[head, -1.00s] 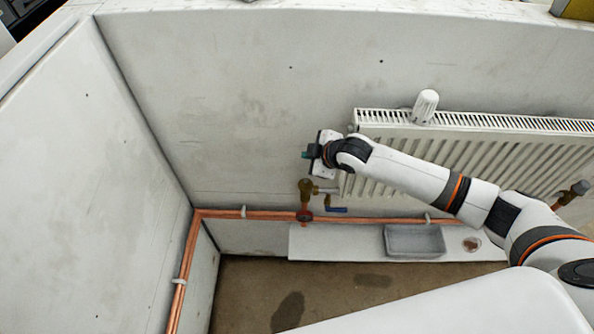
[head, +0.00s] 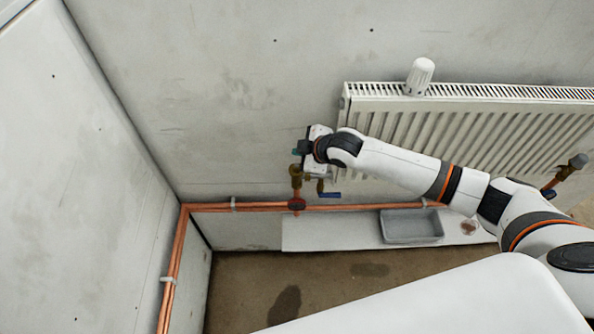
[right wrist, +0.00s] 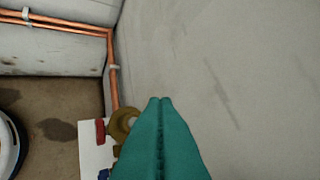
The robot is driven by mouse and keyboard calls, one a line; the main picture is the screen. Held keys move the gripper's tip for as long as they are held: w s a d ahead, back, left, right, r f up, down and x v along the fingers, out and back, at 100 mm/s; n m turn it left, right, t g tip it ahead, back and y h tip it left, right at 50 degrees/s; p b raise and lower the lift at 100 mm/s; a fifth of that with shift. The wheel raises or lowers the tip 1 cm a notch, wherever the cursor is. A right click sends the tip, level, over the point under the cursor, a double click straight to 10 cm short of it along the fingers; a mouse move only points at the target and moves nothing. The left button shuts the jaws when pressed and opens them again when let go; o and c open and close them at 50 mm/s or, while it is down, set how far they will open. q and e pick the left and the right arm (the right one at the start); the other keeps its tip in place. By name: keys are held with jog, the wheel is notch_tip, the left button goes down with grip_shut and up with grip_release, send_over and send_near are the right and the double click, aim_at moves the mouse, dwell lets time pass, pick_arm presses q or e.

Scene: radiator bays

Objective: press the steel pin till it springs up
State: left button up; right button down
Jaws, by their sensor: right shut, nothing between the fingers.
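My right gripper (head: 298,151) is shut and empty, just above the brass valve body (head: 296,178) at the radiator's left end. Its teal fingers (right wrist: 160,102) lie side by side in the right wrist view, with the brass valve (right wrist: 124,122) partly behind them on the left. I cannot make out the steel pin in either view; the fingers or their blur may hide it. I cannot tell whether the fingers touch the valve. My left gripper is not in view.
The ribbed white radiator (head: 470,125) carries a white valve head (head: 419,77) on top. A blue lever (head: 329,195) sits right of the valve. Copper pipes (head: 240,208) run along the wall. A grey tray (head: 411,227) lies on a white board. The left wall side is clear.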

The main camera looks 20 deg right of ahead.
aim_at(297, 166)
notch_tip(297, 166, down, 2)
jog(key=shift+f, duration=0.25)
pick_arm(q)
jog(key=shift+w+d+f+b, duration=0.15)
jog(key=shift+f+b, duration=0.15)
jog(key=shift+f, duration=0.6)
pick_arm(e)
jog(key=shift+f, duration=0.25)
dwell(0.6)
jog(key=shift+f, duration=0.1)
jog(key=shift+f, duration=0.3)
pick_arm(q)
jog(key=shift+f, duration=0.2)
pick_arm(e)
jog(key=shift+f, duration=0.45)
dwell(0.7)
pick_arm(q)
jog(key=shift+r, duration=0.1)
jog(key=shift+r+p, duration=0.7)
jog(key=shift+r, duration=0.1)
pick_arm(e)
jog(key=shift+r, duration=0.8)
